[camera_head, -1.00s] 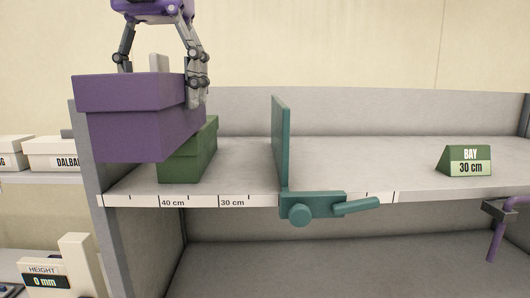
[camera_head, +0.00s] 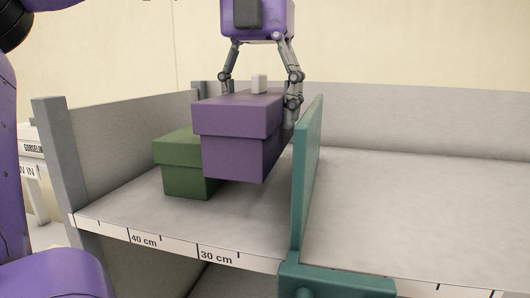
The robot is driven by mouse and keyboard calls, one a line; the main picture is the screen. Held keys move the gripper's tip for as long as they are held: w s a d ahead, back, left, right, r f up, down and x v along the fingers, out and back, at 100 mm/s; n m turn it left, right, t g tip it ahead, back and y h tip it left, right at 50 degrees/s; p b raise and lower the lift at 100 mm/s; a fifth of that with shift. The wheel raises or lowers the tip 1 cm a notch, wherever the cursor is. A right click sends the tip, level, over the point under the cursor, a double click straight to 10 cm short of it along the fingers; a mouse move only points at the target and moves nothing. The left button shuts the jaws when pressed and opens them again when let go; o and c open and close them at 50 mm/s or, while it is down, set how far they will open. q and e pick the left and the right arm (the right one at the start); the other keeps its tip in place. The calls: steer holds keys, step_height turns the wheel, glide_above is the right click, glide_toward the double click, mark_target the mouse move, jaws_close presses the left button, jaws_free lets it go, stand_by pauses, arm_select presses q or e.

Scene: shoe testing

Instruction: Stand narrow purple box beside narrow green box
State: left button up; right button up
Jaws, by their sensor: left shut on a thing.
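The narrow purple box (camera_head: 236,145) hangs upright from my left gripper (camera_head: 262,88), which is shut on it from above. A small pale tab shows on its lid between the fingers. The narrow green box (camera_head: 184,168) stands on the grey shelf, just left of the purple box and partly hidden behind it. The purple box is over the gap between the green box and the teal divider; its underside looks slightly above the shelf. I cannot tell whether the two boxes touch. My right gripper is out of view.
The teal divider (camera_head: 307,170) stands upright close to the right of the purple box, with its clamp (camera_head: 335,285) at the front edge. A ruler strip (camera_head: 170,244) runs along the shelf edge. Right of the divider the shelf (camera_head: 420,210) is clear.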

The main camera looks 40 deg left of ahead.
arm_select(q)
steer(key=shift+s+f, duration=0.15)
steer(key=shift+f, duration=0.45)
steer(key=shift+w+f+p, duration=0.15)
steer(key=shift+f+p, duration=0.05)
steer(key=shift+f, duration=1.05)
steer(key=shift+w+f+p, duration=0.1)
steer(key=shift+f+p, duration=0.05)
steer(key=shift+f, duration=1.05)
steer(key=shift+f, duration=0.1)
steer(key=o, duration=1.1)
steer(key=shift+o, duration=0.2)
step_height(320, 180, up, 12)
steer(key=shift+r+b, duration=0.15)
steer(key=shift+b, duration=0.4)
